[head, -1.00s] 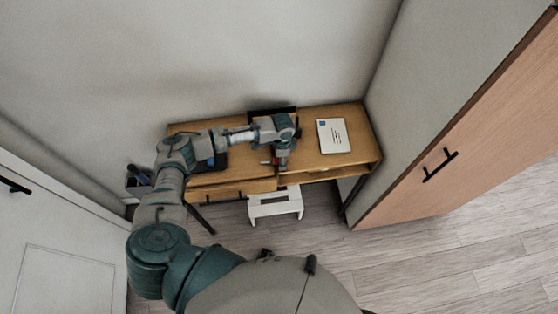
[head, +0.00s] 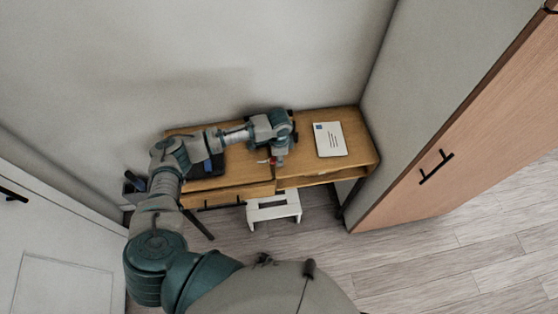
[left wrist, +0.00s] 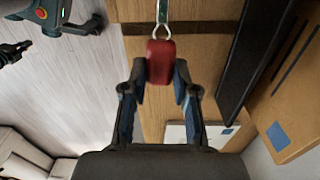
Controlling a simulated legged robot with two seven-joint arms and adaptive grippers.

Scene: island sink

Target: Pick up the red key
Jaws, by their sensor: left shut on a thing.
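The red key (left wrist: 160,62) shows in the left wrist view between the two fingers of my left gripper (left wrist: 160,84), which is shut on it. A metal ring and a green strap (left wrist: 162,12) extend from the key toward the top of that view. In the head view my left gripper (head: 276,160) is over the front part of the wooden desk (head: 362,148), and only a small bit of red (head: 265,161) shows beside it.
A white envelope (head: 329,140) lies on the desk's right side. A dark tray (head: 208,168) is on the left. A white stool (head: 273,207) stands beneath. A wooden door (head: 470,130) is at the right and a white door (head: 60,250) at the left.

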